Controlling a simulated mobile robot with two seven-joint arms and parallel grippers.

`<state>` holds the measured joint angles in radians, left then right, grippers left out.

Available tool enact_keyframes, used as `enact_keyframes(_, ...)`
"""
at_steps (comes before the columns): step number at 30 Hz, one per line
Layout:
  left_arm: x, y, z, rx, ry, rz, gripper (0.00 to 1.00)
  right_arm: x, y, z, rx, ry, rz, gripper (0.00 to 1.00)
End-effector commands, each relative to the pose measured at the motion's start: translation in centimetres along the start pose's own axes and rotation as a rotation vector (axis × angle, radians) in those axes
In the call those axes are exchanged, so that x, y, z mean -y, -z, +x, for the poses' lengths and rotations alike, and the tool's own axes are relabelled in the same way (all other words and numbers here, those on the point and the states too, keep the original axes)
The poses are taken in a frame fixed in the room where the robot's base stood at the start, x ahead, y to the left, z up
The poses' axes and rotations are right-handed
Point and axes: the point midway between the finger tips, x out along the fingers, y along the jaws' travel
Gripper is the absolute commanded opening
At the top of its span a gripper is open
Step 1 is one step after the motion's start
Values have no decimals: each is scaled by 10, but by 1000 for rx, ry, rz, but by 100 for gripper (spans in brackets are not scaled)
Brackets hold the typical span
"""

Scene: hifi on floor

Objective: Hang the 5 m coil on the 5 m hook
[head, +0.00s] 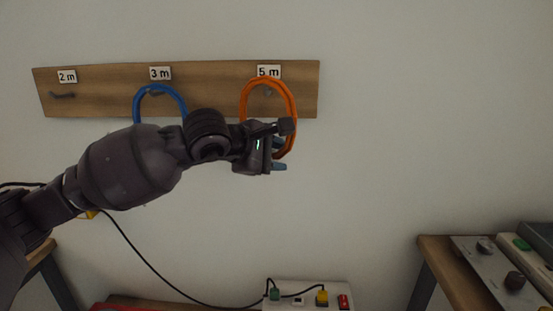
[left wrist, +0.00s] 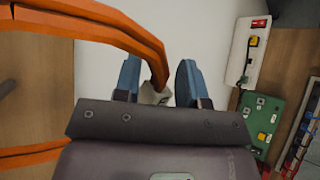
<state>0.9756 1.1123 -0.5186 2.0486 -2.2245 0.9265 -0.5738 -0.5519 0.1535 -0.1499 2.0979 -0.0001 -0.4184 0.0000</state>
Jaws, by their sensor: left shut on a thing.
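The 5 m coil is an orange ring (head: 291,98), held upright in front of the wooden hook board (head: 210,88). My left gripper (head: 279,153) is shut on the coil's lower right side. In the left wrist view, the orange coil (left wrist: 95,28) runs in between the blue fingertips (left wrist: 158,82). The 5 m hook (head: 267,92) shows inside the ring, below the 5 m label (head: 269,71). The top of the ring is higher than the hook. I cannot tell whether the ring is around the hook or only in front of it. My right gripper is out of view.
A blue coil (head: 139,100) hangs at the 3 m hook, close to my left arm. The 2 m hook (head: 62,95) is empty. A white socket box (head: 310,290) with plugs and a cable stands below. A wooden table (head: 455,262) is at right. The wall right of the board is clear.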

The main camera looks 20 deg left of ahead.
Motion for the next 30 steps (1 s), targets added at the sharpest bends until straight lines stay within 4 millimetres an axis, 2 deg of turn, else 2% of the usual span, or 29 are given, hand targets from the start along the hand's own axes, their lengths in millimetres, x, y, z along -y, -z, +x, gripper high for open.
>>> enact_keyframes(25, -21, 24, 27, 0, 1, -3, 0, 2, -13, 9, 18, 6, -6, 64)
enact_keyframes(30, -19, 29, 34, 1, 2, -2, 0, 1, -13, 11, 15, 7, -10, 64)
